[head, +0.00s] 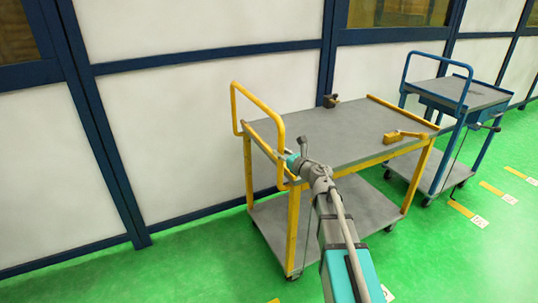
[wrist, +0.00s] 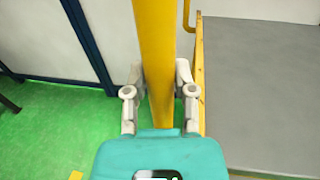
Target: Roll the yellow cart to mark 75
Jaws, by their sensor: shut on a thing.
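The yellow cart (head: 345,133) stands on the green floor in the middle of the head view, with a grey top, a lower shelf and a looped yellow handle (head: 257,103) at its left end. My gripper (head: 290,160) is at that end. In the wrist view my gripper (wrist: 160,78) is shut on the yellow handle bar (wrist: 158,45), one finger on each side. The grey cart top also shows at the right of the wrist view. Floor marks with white labels (head: 480,221) lie at the right; I cannot read their numbers, so mark 75 cannot be picked out.
A blue cart (head: 485,95) stands just beyond the yellow cart's right end. A panelled wall (head: 200,120) with dark blue frames runs behind both. A brass-coloured piece (head: 405,136) and a small dark block (head: 331,101) are on the yellow cart. Green floor (head: 420,250) is clear in front.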

